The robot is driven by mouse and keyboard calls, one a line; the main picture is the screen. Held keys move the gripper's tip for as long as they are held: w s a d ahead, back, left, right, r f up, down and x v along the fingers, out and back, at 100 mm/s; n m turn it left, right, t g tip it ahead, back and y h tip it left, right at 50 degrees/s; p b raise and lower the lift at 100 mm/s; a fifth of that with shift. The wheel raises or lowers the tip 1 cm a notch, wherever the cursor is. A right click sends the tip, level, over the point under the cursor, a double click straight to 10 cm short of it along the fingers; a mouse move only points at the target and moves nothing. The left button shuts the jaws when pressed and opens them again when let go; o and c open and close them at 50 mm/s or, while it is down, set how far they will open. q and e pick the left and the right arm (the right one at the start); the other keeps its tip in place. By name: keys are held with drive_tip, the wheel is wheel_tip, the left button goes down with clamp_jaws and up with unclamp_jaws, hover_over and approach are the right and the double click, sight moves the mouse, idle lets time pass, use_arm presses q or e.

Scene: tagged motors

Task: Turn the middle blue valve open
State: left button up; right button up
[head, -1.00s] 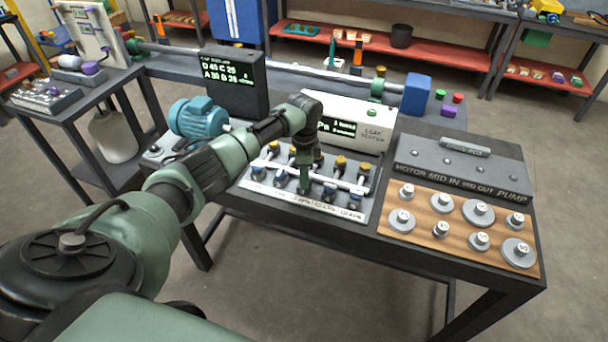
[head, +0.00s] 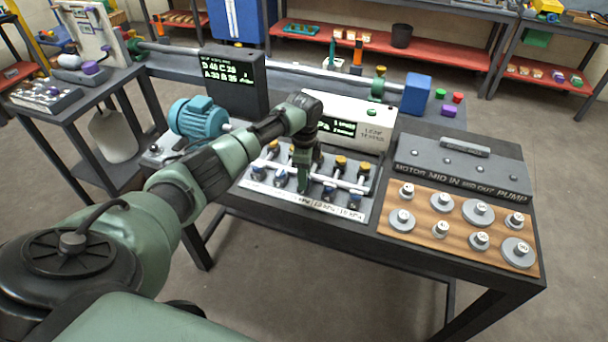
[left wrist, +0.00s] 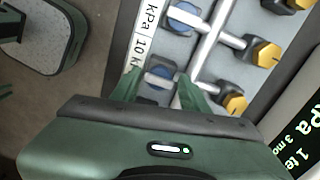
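The valve panel (head: 330,209) lies on the dark bench, with a row of blue valves along its front, white pipes and a row of yellow knobs behind. My left gripper (head: 304,184) points down over the middle of the blue row and hides the valve there in the head view. In the left wrist view, the fingers of my left gripper (left wrist: 158,84) are apart, one on each side of a blue valve (left wrist: 159,73). I cannot tell whether they touch it. Another blue valve (left wrist: 183,18) shows beyond it. My right gripper is not in view.
A white leak tester (head: 345,118) with a lit screen stands behind the panel. A black display (head: 234,88) and a teal motor (head: 198,118) stand at the back left. A wooden board (head: 455,232) with several grey tagged discs lies to the right.

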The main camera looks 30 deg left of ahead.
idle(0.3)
use_arm(q)
wheel_tip(320, 180, up, 8)
drive_tip(key=shift+f+b, duration=0.1)
drive_tip(key=shift+b, duration=0.6)
drive_tip(key=shift+s+f, duration=0.1)
